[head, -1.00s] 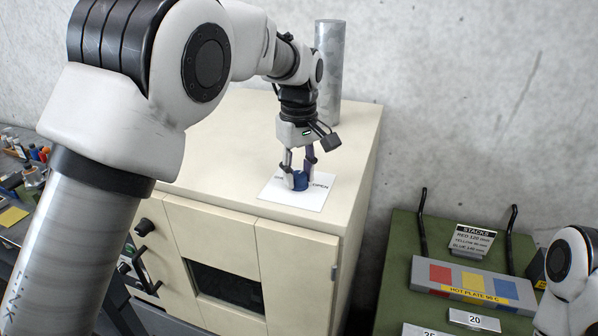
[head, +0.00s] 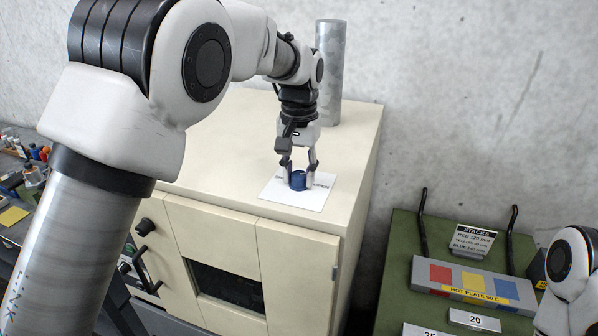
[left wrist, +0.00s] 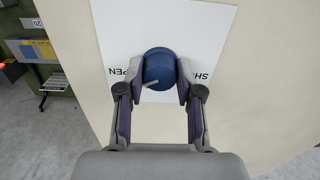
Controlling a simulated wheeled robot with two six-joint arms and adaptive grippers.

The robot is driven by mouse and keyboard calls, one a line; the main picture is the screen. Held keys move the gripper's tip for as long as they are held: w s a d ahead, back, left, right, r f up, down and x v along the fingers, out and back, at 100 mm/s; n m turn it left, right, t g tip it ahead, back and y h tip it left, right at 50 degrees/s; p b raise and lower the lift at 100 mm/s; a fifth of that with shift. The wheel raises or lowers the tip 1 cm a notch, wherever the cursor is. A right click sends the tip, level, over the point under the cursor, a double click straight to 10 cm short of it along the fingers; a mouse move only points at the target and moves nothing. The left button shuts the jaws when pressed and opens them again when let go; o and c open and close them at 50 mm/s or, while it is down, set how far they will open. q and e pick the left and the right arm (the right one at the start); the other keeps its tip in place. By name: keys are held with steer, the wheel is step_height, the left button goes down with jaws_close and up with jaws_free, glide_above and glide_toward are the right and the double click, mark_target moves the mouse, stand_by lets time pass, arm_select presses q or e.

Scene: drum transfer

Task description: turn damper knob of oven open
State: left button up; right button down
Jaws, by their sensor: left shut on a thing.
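The blue damper knob (head: 298,181) stands on a white label plate (head: 312,199) on top of the cream oven (head: 215,150). My left gripper (head: 298,178) points down from above and is shut on the knob, one finger on each side. In the left wrist view the knob (left wrist: 159,66) sits between the fingers, and a light pointer line on it aims toward the lower left, near the letters "PEN". Part of "SH" shows on the other side; the rest of the lettering is hidden by the fingers. Part of my right arm shows at the right edge, but its gripper is out of view.
A grey metal flue pipe (head: 328,75) rises at the oven's back, behind my left wrist. To the right is a green bench (head: 405,262) with a hot plate block (head: 468,284), a "STACKS" sign (head: 473,240) and number labels. A cluttered bench lies at the far left.

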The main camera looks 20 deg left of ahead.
mark_target(300, 174)
arm_select(q)
steer(key=shift+f+m, duration=0.2)
steer(key=shift+m, duration=0.4)
steer(key=o, duration=1.2)
steer(key=shift+c, duration=0.2)
steer(key=shift+w, duration=0.1)
steer(key=shift+r, duration=0.15)
step_height(300, 174, up, 12)
steer(key=shift+f, duration=0.2)
